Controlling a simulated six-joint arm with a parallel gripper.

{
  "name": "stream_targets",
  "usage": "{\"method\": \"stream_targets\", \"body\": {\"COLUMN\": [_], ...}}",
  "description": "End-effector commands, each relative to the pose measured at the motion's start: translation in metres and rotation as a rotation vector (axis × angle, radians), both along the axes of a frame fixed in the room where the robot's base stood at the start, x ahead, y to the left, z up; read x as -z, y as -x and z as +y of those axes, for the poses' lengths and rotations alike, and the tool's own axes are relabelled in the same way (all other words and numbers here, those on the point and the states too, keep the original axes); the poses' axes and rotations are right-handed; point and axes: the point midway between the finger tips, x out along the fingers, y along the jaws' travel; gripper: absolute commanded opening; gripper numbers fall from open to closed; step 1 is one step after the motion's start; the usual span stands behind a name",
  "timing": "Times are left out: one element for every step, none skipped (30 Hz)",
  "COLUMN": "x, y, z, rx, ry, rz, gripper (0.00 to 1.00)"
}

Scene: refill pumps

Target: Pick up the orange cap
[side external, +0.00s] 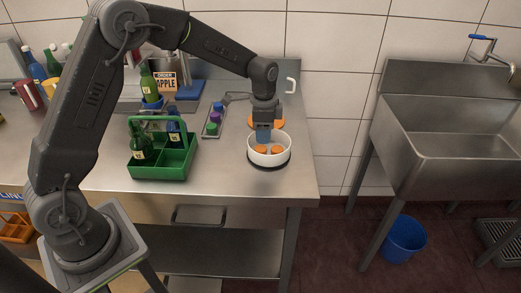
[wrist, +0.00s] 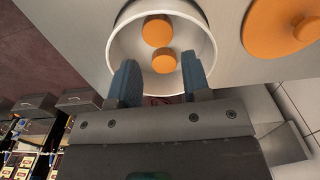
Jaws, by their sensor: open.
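Two orange caps lie side by side in a round white bowl, one farther cap (wrist: 157,30) and one nearer cap (wrist: 164,62) in the wrist view. In the side external view the caps (side external: 277,149) show inside the bowl (side external: 269,160). My gripper (wrist: 162,82) is open and points at the bowl, its two blue fingers at the bowl's near side. The nearer cap lies just ahead of the gap between the fingertips. Nothing is held. In the side external view my gripper (side external: 263,138) is over the bowl's back left part.
A larger orange disc with a knob (wrist: 285,25) lies beside the bowl. A green bottle carrier (side external: 162,160) with bottles stands to the left. A tray of small coloured caps (side external: 214,119) lies behind. The counter's front right is clear.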

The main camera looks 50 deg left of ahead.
Motion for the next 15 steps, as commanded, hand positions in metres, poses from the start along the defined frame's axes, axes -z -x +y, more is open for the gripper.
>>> {"method": "stream_targets", "body": {"x": [0.002, 0.004, 0.007, 0.01, 0.013, 0.019, 0.024, 0.029, 0.035, 0.039, 0.043, 0.047, 0.05, 0.052, 0.054], "y": [0.0, 0.0, 0.001, 0.001, 0.002, 0.003, 0.003, 0.004, 0.005, 0.005, 0.004, 0.004, 0.004, 0.004, 0.004], "z": [0.0, 0.0, 0.0, 0.0, 0.0, 0.0, 0.0, 0.0, 0.0, 0.0, 0.0, 0.0, 0.0, 0.0, 0.0], "rx": [0.0, 0.0, 0.0, 0.0, 0.0, 0.0, -0.001, -0.001, -0.001, -0.001, -0.001, -0.001, -0.001, -0.001, -0.001], "ry": [0.0, 0.0, 0.0, 0.0, 0.0, 0.0, 0.001, 0.0, 0.0, 0.001, 0.0, 0.0, 0.0, 0.0, 0.0], "rz": [0.001, 0.001, 0.001, 0.001, 0.003, 0.004, 0.004, 0.004, 0.003, 0.004, 0.004, 0.001, 0.001, 0.001, 0.001], "gripper": [0.44, 0.44, 0.44, 0.44, 0.44, 0.44, 0.44, 0.44, 0.44, 0.44, 0.44, 0.44, 0.44, 0.44, 0.44]}}
